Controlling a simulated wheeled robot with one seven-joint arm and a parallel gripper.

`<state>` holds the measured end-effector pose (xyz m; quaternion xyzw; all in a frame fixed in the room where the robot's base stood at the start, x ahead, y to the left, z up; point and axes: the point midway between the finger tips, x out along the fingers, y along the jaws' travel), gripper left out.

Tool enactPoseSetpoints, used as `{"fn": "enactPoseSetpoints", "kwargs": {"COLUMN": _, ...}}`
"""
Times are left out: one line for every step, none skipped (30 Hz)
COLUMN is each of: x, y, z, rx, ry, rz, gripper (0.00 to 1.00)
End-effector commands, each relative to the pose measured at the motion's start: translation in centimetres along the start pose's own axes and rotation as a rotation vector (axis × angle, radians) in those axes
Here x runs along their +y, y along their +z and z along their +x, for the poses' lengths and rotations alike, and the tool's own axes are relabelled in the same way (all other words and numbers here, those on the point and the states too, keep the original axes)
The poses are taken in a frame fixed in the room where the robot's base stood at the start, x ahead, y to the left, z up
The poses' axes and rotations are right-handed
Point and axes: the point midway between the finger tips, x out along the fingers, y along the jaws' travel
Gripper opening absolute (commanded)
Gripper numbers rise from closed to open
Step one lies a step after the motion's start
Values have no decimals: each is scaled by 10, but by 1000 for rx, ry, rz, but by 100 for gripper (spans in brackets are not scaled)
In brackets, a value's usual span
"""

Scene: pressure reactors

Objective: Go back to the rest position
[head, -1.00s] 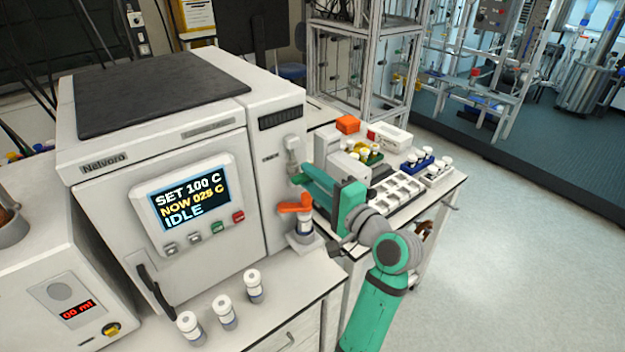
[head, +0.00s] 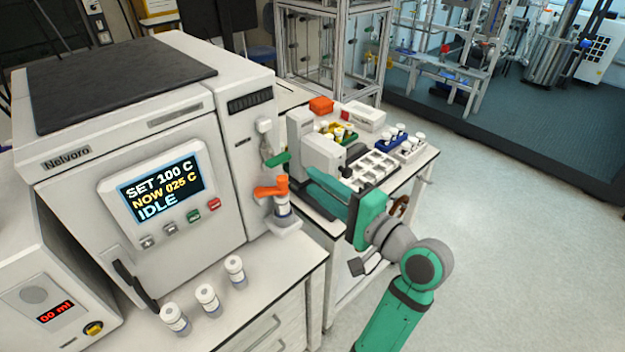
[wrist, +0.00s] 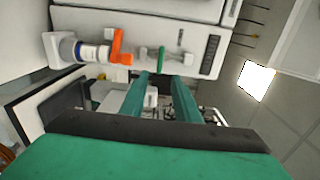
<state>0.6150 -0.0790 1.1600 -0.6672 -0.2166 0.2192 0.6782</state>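My gripper (head: 308,182) is at the right side of the white reactor (head: 225,150), with its green fingers pointing left. In the wrist view, the two fingers (wrist: 163,84) are apart with nothing between them, so it is open and empty. A green-handled valve (head: 277,159) on the reactor's side is just beyond the fingertips, with a gap; it also shows in the wrist view (wrist: 187,64). Below it is an orange-handled valve (head: 270,191), with a white-labelled vial (head: 282,206) on the small holder under it. My arm is still stretched forward.
Several capped vials (head: 207,298) stand on the bench in front of the reactor. The floor (head: 500,230) at right is clear.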

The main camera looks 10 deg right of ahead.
Motion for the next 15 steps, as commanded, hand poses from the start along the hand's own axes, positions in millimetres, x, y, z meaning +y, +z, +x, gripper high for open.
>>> {"fn": "enactPoseSetpoints", "kwargs": {"x": 0, "y": 0, "z": 0, "rx": 0, "ry": 0, "rz": 0, "gripper": 29}}
{"fn": "enactPoseSetpoints", "kwargs": {"x": 0, "y": 0, "z": 0, "rx": 0, "ry": 0, "rz": 0, "gripper": 29}}
{"fn": "enactPoseSetpoints", "kwargs": {"x": 0, "y": 0, "z": 0, "rx": 0, "ry": 0, "rz": 0, "gripper": 29}}
{"fn": "enactPoseSetpoints", "kwargs": {"x": 0, "y": 0, "z": 0, "rx": 0, "ry": 0, "rz": 0, "gripper": 29}}
{"fn": "enactPoseSetpoints", "kwargs": {"x": 0, "y": 0, "z": 0, "rx": 0, "ry": 0, "rz": 0, "gripper": 29}}
{"fn": "enactPoseSetpoints", "kwargs": {"x": 0, "y": 0, "z": 0, "rx": 0, "ry": 0, "rz": 0, "gripper": 29}}
{"fn": "enactPoseSetpoints", "kwargs": {"x": 0, "y": 0, "z": 0, "rx": 0, "ry": 0, "rz": 0, "gripper": 29}}
{"fn": "enactPoseSetpoints", "kwargs": {"x": 0, "y": 0, "z": 0, "rx": 0, "ry": 0, "rz": 0, "gripper": 29}}
{"fn": "enactPoseSetpoints", "kwargs": {"x": 0, "y": 0, "z": 0, "rx": 0, "ry": 0, "rz": 0, "gripper": 29}}
{"fn": "enactPoseSetpoints", "kwargs": {"x": 0, "y": 0, "z": 0, "rx": 0, "ry": 0, "rz": 0, "gripper": 29}}
{"fn": "enactPoseSetpoints", "kwargs": {"x": 0, "y": 0, "z": 0, "rx": 0, "ry": 0, "rz": 0, "gripper": 29}}
{"fn": "enactPoseSetpoints", "kwargs": {"x": 0, "y": 0, "z": 0, "rx": 0, "ry": 0, "rz": 0, "gripper": 29}}
{"fn": "enactPoseSetpoints", "kwargs": {"x": 1, "y": 0, "z": 0, "rx": 1, "ry": 1, "rz": 0, "gripper": 29}}
{"fn": "enactPoseSetpoints", "kwargs": {"x": 3, "y": 0, "z": 0, "rx": 4, "ry": 2, "rz": 0, "gripper": 29}}
{"fn": "enactPoseSetpoints", "kwargs": {"x": 7, "y": 0, "z": 1, "rx": 10, "ry": 5, "rz": 0, "gripper": 29}}
